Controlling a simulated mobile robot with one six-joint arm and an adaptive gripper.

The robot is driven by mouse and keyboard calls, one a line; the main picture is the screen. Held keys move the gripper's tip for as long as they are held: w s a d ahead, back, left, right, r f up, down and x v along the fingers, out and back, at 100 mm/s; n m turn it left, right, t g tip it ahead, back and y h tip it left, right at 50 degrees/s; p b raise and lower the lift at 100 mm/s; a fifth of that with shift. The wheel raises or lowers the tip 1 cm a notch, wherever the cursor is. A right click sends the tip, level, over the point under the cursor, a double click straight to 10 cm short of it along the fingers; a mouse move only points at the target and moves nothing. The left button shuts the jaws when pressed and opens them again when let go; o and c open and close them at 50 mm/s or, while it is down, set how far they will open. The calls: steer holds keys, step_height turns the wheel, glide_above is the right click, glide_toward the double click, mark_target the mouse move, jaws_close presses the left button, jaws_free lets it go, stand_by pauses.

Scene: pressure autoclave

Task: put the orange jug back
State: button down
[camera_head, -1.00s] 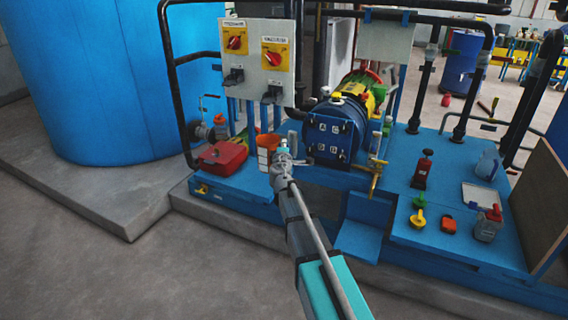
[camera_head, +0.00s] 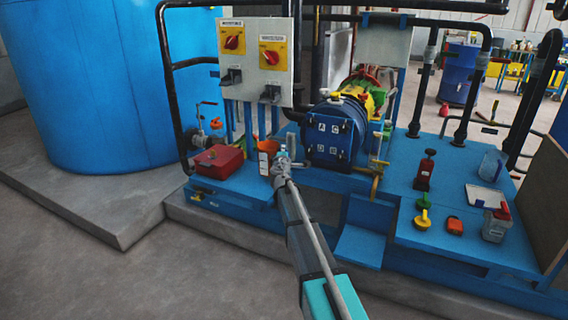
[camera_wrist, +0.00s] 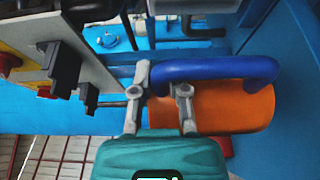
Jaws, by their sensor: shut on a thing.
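The orange jug (camera_head: 267,146) is in the head view at the left part of the blue skid, beside the red box. In the wrist view the orange jug (camera_wrist: 235,110) fills the right of the middle and has a blue handle (camera_wrist: 215,69). My gripper (camera_wrist: 158,95) has its two grey fingers at the handle's end, shut on the jug. In the head view my gripper (camera_head: 284,152) is just right of the jug and hides part of it. I cannot tell whether the jug's base touches the skid.
A red box (camera_head: 218,161) stands left of the jug. The panel with switches (camera_head: 256,58) rises behind it, and the blue pressure vessel (camera_head: 333,136) is to the right.

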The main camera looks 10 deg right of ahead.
stand_by(0.3)
steer(key=shift+w+d+f+b, duration=0.1)
steer(key=shift+w+f+b, duration=0.1)
steer(key=shift+f+b, duration=0.8)
steer(key=shift+w+f+b, duration=0.2)
steer(key=shift+f+b, duration=0.8)
steer(key=c, duration=0.6)
jaws_free()
steer(key=shift+c, duration=0.2)
steer(key=shift+s+r, duration=0.1)
steer(key=shift+s, duration=0.05)
steer(key=v, duration=1.1)
steer(key=shift+s, duration=0.35)
